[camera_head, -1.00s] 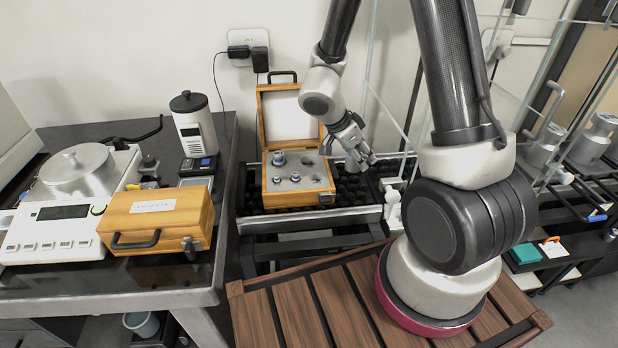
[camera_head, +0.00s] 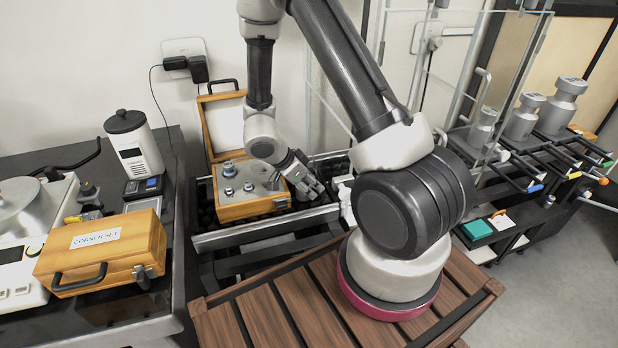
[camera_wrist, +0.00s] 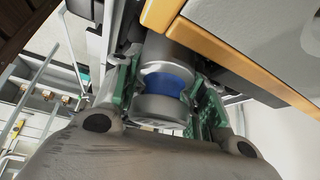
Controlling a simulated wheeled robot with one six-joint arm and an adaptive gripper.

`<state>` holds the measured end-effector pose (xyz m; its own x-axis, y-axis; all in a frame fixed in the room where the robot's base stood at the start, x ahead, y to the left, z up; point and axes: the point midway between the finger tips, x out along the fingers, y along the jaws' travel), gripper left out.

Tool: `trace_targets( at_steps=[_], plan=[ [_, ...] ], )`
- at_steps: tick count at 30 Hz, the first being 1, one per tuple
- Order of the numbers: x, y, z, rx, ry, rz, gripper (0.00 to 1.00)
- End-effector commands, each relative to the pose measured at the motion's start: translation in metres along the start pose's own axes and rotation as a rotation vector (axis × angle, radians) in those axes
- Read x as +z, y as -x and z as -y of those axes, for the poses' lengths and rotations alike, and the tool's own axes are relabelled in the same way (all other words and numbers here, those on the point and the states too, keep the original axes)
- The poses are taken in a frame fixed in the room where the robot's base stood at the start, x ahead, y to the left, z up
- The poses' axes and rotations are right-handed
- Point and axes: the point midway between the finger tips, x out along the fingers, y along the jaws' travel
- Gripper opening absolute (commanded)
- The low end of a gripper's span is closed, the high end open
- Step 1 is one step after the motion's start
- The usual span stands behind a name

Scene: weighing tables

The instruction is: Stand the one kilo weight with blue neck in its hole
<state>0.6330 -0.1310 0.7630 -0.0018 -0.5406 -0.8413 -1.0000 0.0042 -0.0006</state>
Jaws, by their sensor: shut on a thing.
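My gripper (camera_head: 303,180) is at the right side of the open wooden weight box (camera_head: 262,207). In the wrist view my gripper (camera_wrist: 165,92) is shut on a steel weight with a blue neck (camera_wrist: 166,80), its green-lined fingers on either side of the neck. The weight is beside the box's wooden edge, outside it. The box's grey insert (camera_head: 258,176) holds a few smaller steel weights at its left part; my arm covers part of its right side.
A closed wooden case (camera_head: 102,252) and a white balance (camera_head: 20,215) stand on the dark table at left. A canister (camera_head: 134,145) stands behind them. Large steel weights (camera_head: 524,118) stand on a rack at right. Clear panels rise behind my arm.

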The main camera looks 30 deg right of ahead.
Motion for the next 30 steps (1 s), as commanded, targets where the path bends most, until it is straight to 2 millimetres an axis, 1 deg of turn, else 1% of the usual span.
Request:
trace_targets(
  at_steps=[9,10,13,14,24,26,29,30],
  plan=[
    [0.001,-0.002,0.0,0.0,0.0,-0.001,0.0],
    [0.001,-0.002,0.0,0.0,0.0,0.0,0.42],
    [0.001,-0.002,0.0,0.0,0.0,0.0,0.6],
    [0.001,-0.002,0.0,0.0,0.0,0.0,0.62],
    [0.0,0.001,0.0,-0.001,-0.001,0.0,0.62],
    [0.0,0.006,0.001,-0.003,-0.001,0.001,0.62],
    [0.0,0.022,0.001,-0.005,-0.001,0.001,0.62],
    [0.0,0.031,0.001,-0.004,-0.002,0.001,0.62]
  ],
)
